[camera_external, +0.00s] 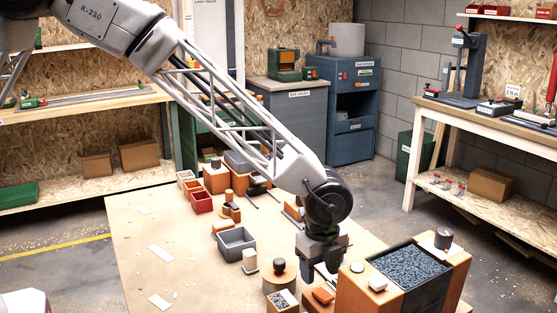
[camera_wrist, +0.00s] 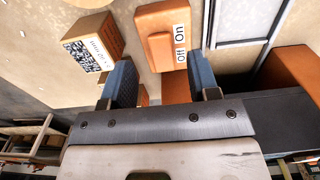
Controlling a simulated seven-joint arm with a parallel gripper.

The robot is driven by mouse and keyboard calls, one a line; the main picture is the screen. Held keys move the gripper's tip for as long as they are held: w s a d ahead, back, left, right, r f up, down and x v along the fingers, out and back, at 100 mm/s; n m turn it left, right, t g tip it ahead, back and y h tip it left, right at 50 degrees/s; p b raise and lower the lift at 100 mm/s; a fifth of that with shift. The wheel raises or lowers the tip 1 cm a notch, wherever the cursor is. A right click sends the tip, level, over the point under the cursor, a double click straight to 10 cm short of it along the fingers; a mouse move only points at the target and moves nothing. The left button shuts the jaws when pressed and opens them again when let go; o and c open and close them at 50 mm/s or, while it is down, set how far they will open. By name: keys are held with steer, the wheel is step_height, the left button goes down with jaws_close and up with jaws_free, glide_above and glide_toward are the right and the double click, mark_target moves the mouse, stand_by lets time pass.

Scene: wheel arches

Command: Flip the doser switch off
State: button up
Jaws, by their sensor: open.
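In the wrist view, an orange switch (camera_wrist: 160,40) with a raised orange rocker lies just ahead of my gripper (camera_wrist: 160,62). White labels beside it read "Off" and "On", with "Off" nearer my fingers. My gripper is open, with one blue finger on each side of the switch's near end and nothing gripped. In the external view, my gripper (camera_external: 325,266) points down close above a small orange piece (camera_external: 322,296) at the table's near right, apparently this switch. Whether the fingers touch it cannot be told.
A small box of speckled grains (camera_external: 282,301) stands left of the switch; its label in the wrist view (camera_wrist: 98,53) is hard to read. A large orange-sided bin of grey granules (camera_external: 402,267) stands right. The table's left side (camera_external: 140,235) is mostly clear.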

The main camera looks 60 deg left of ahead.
mark_target(318, 290)
steer(key=shift+f, duration=2.35)
steer(key=c, duration=0.9)
steer(key=shift+d+r+y, duration=0.1)
steer(key=shift+y, duration=0.5)
steer(key=o, duration=0.9)
